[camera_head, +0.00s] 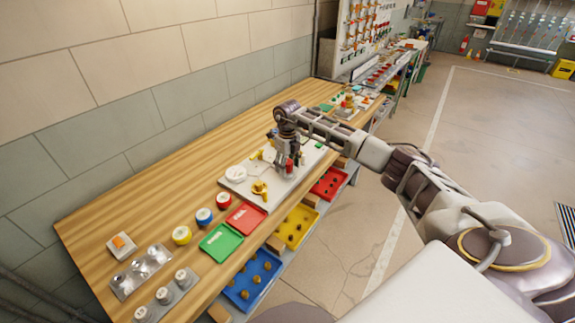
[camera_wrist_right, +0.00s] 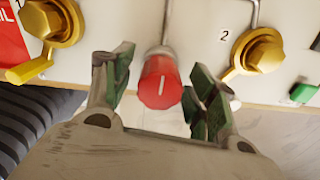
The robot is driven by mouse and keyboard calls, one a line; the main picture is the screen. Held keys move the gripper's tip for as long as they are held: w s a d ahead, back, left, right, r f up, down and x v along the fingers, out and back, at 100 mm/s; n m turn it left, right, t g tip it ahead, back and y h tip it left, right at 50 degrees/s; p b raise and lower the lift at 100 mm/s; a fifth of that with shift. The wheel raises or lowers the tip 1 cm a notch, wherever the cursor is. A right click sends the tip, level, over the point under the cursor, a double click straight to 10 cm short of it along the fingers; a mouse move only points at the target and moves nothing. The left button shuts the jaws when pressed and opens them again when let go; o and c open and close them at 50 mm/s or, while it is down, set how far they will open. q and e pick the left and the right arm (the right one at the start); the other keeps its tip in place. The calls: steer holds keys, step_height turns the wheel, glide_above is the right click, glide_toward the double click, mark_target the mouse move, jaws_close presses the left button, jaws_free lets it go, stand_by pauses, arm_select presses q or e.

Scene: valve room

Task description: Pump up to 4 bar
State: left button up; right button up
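A pale panel (camera_head: 232,188) lies on the wooden bench in the head view. It carries a round white piece (camera_head: 236,172), whose face is too small to read, and a yellow valve handle (camera_head: 260,188). My right gripper (camera_head: 288,166) is over the panel, pointing down. In the right wrist view a red knob (camera_wrist_right: 160,88) with a white line stands between the two green-padded fingers of this gripper (camera_wrist_right: 160,76). The fingers are apart, one on each side of the knob; no firm contact shows. My left gripper is not in view.
Two yellow valves flank the knob in the wrist view, one left (camera_wrist_right: 52,25) and one right (camera_wrist_right: 260,52), near the label 2. A green tray (camera_head: 221,240), a red tray (camera_head: 246,219) and several coloured round pieces sit left of the panel. Floor (camera_head: 470,130) right of the bench is clear.

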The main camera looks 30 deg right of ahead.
steer(key=c, duration=0.9)
steer(key=shift+m, duration=0.5)
steer(key=m, duration=0.3)
steer(key=shift+r+m+p, duration=0.1)
steer(key=shift+m+p, duration=0.2)
steer(key=shift+m, duration=0.1)
steer(key=m+p, duration=0.1)
steer(key=m, duration=0.4)
steer(key=m+p, duration=0.1)
steer(key=m, duration=0.6)
steer(key=shift+d+r+p, duration=0.1)
steer(key=shift+p, duration=0.3)
steer(key=m+p, duration=0.2)
steer(key=m, duration=0.4)
steer(key=shift+m, duration=0.4)
